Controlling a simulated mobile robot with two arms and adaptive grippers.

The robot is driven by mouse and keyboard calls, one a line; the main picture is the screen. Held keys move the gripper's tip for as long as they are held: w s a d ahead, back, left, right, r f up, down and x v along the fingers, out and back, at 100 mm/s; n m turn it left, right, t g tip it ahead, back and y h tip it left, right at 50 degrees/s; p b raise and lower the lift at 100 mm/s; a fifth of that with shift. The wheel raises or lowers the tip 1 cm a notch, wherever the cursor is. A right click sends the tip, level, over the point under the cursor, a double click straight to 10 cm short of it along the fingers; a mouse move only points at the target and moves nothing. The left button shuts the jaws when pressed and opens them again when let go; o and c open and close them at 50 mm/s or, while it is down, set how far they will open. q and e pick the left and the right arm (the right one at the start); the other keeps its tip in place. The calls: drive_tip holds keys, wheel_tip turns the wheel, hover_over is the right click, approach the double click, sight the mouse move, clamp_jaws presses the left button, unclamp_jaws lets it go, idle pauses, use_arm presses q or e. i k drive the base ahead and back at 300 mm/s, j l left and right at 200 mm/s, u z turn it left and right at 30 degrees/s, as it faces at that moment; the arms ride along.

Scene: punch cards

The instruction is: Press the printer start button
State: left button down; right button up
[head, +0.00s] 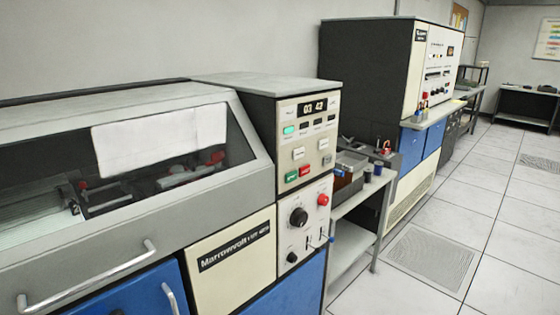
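A large grey, cream and blue printer (234,243) fills the left and middle of the head view. Its upright control panel (311,112) faces right of centre and has a display reading about "03 42". A green button (291,176) sits low on this panel, beside a red button (306,171). Their labels are too small to read. A lit teal lamp (288,130) and several white and dark keys are above them. A black knob (299,215) and a round red knob (323,200) are on the lower panel. Neither gripper is in view.
A sloping window cover with a metal handle (90,280) is at the left. A small cart (352,200) with a bin and tools stands right of the printer. A tall dark cabinet (365,75) is behind. Tiled floor (480,205) is clear at the right.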

sight(289, 177)
drive_tip(key=i+l, duration=0.25)
drive_tip(key=i+l+u, duration=0.1)
drive_tip(key=l, duration=0.35)
drive_tip(key=i+l+u, duration=0.1)
drive_tip(key=i+l, duration=0.25)
drive_tip(key=k+l, duration=0.1)
drive_tip(key=l, duration=0.25)
drive_tip(key=k+l, duration=0.1)
drive_tip(key=l, duration=0.25)
drive_tip(key=k+l, duration=0.1)
drive_tip(key=l, duration=0.25)
drive_tip(key=u, duration=0.05)
